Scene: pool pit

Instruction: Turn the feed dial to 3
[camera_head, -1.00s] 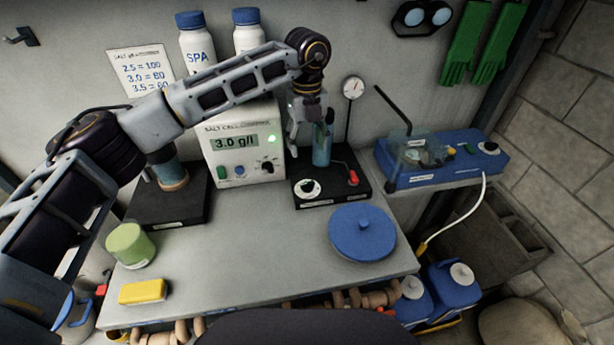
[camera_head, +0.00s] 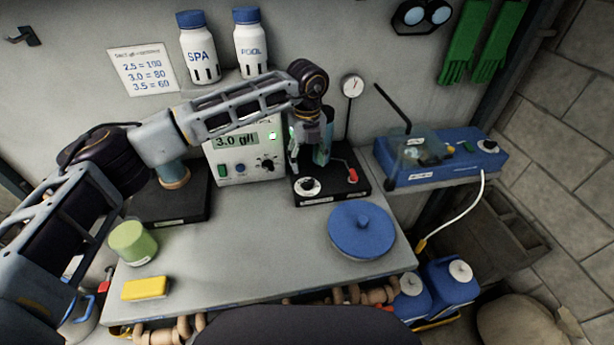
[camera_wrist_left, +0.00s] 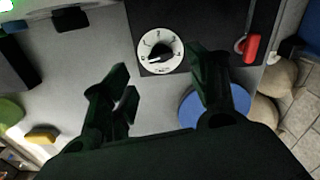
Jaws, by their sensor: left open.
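The feed dial (camera_head: 308,186) is a white round dial with a dark pointer knob, on the front left of a black base (camera_head: 345,190). In the left wrist view the dial (camera_wrist_left: 160,50) shows numbers around its rim; I cannot read surely which one the pointer marks. My left gripper (camera_head: 308,158) hangs above and just behind the dial in the head view. Its fingers are apart and empty in the left wrist view (camera_wrist_left: 162,88), with the dial ahead of the gap between them. They appear not to touch it. My right gripper is not seen.
A red-handled lever (camera_head: 352,174) stands right of the dial on the same base. A salt cell controller (camera_head: 222,170) reading 3.0 g/l stands to the left. A blue round lid (camera_head: 361,230) lies in front. The table's middle (camera_head: 260,240) is clear.

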